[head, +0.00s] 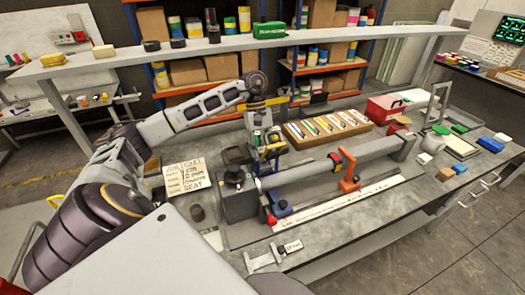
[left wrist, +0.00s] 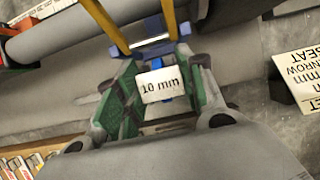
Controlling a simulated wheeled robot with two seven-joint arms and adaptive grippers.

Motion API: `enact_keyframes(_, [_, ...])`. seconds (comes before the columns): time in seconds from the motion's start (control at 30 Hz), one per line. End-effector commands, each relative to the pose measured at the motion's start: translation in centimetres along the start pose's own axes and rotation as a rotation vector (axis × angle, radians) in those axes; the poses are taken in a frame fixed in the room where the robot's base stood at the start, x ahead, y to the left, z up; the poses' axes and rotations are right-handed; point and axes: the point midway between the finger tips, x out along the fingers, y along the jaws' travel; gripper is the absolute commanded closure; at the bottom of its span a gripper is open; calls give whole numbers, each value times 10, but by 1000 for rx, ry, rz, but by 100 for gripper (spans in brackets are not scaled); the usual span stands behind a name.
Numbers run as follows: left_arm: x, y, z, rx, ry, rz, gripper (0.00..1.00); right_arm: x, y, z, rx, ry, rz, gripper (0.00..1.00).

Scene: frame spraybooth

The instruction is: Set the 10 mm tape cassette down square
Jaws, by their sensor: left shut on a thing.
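The tape cassette (left wrist: 159,84) has a white label reading "10 mm", a blue body and yellow-orange arms. My left gripper (left wrist: 155,90) is shut on it, with a green-padded finger on each side, in the left wrist view. In the head view my left gripper (head: 262,120) points down over the bench, behind the left end of the grey tube (head: 310,170). The cassette's lower end is hard to make out there, so I cannot tell whether it touches anything. My right gripper is not in view.
A wooden tray (head: 368,127) of several coloured-edged pieces lies right of the gripper. A job card (head: 190,178) stands to its left. An orange clamp (head: 348,170) crosses the tube. A caliper (head: 270,258) lies in front. A red toolbox (head: 383,108) stands behind. Bare bench shows at front right.

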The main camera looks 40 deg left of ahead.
Motion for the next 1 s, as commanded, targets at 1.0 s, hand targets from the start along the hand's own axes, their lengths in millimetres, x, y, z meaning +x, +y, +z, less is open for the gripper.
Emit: enact_keyframes(1.0, [2,0,-1,0,1,1,87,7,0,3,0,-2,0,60])
